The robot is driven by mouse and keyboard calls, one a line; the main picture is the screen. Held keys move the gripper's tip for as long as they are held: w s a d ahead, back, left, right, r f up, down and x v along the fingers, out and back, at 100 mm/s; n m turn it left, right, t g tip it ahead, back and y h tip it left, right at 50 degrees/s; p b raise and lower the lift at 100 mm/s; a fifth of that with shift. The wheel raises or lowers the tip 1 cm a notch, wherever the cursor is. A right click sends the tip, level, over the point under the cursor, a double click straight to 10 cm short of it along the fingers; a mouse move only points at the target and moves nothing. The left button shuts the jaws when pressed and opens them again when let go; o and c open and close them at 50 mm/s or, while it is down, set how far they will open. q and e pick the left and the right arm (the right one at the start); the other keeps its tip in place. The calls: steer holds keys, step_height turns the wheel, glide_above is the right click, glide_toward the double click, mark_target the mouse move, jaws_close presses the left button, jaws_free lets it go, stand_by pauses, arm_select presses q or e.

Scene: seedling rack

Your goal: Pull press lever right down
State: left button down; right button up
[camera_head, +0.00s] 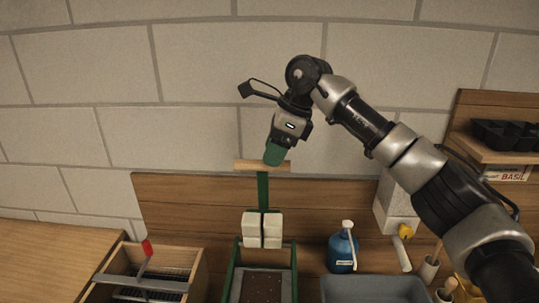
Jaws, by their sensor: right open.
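The press lever is a green upright bar (263,190) with a light wooden crossbar handle (248,166) at its top. It stands behind a green press frame (236,270) with a pale block (262,230) on the bar and dark soil in the tray below. My right gripper (275,155) comes in from the upper right with its green fingertips pointing down at the handle, over its right half. The gripper is open. It covers part of the handle, and I cannot tell whether the fingers straddle or touch it. My left gripper is not in view.
A wooden box (190,283) with a red-tipped lever (147,248) stands at left. A blue pump bottle (342,252) and a grey tray (372,289) are at right. A wooden shelf (490,150) holds black pots (503,134). A white dispenser (393,210) hangs below my right arm.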

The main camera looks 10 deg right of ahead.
steer(key=shift+p+x, duration=0.3)
steer(key=shift+x, duration=1.05)
jaws_close()
